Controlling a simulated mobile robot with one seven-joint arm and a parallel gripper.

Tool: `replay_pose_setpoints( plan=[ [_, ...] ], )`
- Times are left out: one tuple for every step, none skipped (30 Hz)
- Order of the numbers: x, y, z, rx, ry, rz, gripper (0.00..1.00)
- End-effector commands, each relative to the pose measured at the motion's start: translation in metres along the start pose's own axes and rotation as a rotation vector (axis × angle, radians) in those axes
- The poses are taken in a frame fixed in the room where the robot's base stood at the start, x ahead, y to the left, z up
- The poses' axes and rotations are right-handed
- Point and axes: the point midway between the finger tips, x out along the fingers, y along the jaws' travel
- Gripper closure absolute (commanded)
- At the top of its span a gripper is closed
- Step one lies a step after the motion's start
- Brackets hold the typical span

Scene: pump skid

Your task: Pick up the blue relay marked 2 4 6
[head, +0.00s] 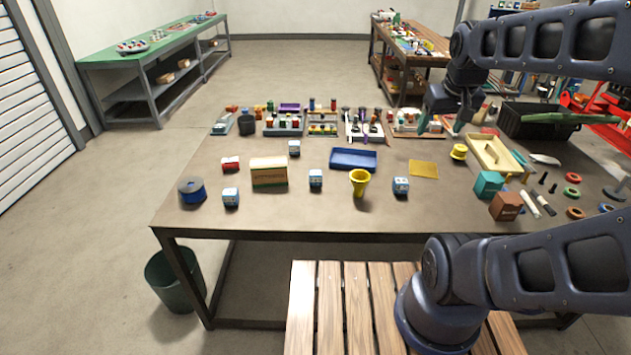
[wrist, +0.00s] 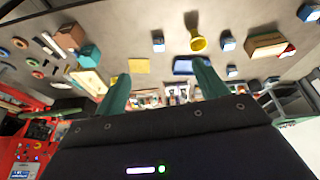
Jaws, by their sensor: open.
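Several small blue-and-white relay blocks stand on the brown table in the head view: one front left (head: 231,197), one in the middle (head: 315,178), one right of the yellow funnel (head: 400,185) and one farther back (head: 294,148). Their markings are too small to read, so I cannot tell which is marked 2 4 6. In the wrist view, similar blocks show near the top (wrist: 158,42) and beside the funnel (wrist: 228,40). My gripper (head: 440,124) is above the table's back right, apart from these blocks. Its green fingers (wrist: 160,78) are spread and empty.
A yellow tray (head: 511,155) and teal box (head: 488,184) stand right. Bare table surrounds the front blocks.

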Motion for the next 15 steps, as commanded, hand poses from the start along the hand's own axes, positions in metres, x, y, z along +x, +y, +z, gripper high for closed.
replay_pose_setpoints(
  plan=[
    [0.004,-0.003,-0.011,-0.037,-0.019,0.002,0.28],
    [0.006,-0.005,-0.017,-0.06,-0.029,0.004,0.28],
    [0.009,-0.007,-0.025,-0.092,-0.042,0.006,0.28],
    [0.011,-0.009,-0.031,-0.116,-0.052,0.008,0.28],
    [0.013,-0.011,-0.036,-0.14,-0.061,0.01,0.28],
    [0.016,-0.014,-0.044,-0.172,-0.073,0.013,0.28],
    [0.019,-0.016,-0.05,-0.195,-0.083,0.014,0.28],
    [0.022,-0.019,-0.056,-0.219,-0.093,0.015,0.28],
    [0.026,-0.022,-0.064,-0.252,-0.105,0.017,0.28],
    [0.029,-0.025,-0.07,-0.275,-0.114,0.019,0.28],
    [0.033,-0.028,-0.075,-0.3,-0.124,0.019,0.28],
    [0.037,-0.032,-0.083,-0.332,-0.135,0.021,0.28],
    [0.041,-0.035,-0.089,-0.355,-0.145,0.022,0.28],
    [0.045,-0.038,-0.094,-0.38,-0.154,0.023,0.28],
    [0.05,-0.043,-0.102,-0.413,-0.165,0.024,0.28]
  ],
)
